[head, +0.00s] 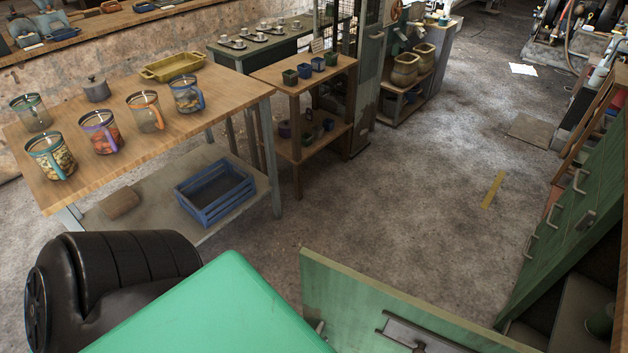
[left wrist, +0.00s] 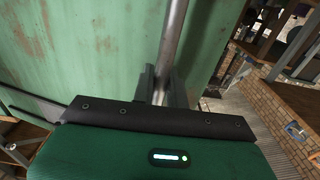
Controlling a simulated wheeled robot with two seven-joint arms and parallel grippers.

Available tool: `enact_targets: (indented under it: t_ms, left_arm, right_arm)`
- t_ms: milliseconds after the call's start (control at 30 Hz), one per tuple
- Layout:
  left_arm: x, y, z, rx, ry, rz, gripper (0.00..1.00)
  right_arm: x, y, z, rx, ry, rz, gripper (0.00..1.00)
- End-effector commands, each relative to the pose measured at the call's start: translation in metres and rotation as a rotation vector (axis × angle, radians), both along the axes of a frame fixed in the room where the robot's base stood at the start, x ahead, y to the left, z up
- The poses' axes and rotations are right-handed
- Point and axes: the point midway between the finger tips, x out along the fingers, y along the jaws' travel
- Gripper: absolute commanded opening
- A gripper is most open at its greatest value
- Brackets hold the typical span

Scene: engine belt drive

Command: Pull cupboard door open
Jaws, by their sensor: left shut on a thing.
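The green cupboard door (head: 350,300) stands swung out at the bottom of the head view, its top edge slanting down to the right. The green cupboard (head: 560,225) is at the right, with an open dark space low down. In the left wrist view, my left gripper (left wrist: 158,88) is shut on the door's grey metal bar handle (left wrist: 173,40), against the worn green door panel (left wrist: 80,45). In the head view, my left arm's green housing covers the bottom middle, and the grip is mostly hidden. My right gripper is not in view.
A wooden table (head: 130,175) with jars stands at the left, a blue crate (head: 215,193) on its lower shelf. A small wooden shelf (head: 297,150) with pots stands further back. The concrete floor (head: 400,200) between shelf and cupboard is mostly clear.

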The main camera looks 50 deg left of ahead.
Motion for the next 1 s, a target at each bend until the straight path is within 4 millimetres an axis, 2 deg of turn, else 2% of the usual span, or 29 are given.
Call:
enact_targets:
  t_ms: [233, 267, 333, 633, 733, 867, 1000]
  left_arm:
    - [0.0, 0.0, 0.0, 0.0, -0.001, 0.0, 0.0]
    - [0.0, 0.0, 0.0, 0.0, -0.001, 0.0, 0.18]
    - [0.0, 0.0, 0.0, 0.0, 0.0, 0.0, 0.32]
    - [-0.001, 0.0, 0.0, -0.001, 0.001, 0.0, 0.32]
    - [-0.008, -0.001, -0.001, -0.001, 0.002, 0.0, 0.32]
    - [-0.03, -0.003, -0.001, -0.001, 0.005, 0.0, 0.32]
    - [-0.062, -0.005, -0.002, 0.0, 0.006, 0.0, 0.32]
  right_arm:
    - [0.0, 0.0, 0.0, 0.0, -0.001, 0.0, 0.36]
    - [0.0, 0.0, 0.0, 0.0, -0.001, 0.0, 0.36]
    - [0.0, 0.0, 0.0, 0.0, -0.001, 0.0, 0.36]
    - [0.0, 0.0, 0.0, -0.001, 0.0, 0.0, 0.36]
    - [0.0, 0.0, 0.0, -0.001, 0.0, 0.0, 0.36]
    - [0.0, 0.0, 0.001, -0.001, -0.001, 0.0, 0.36]
    - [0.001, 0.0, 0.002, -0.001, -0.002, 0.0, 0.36]
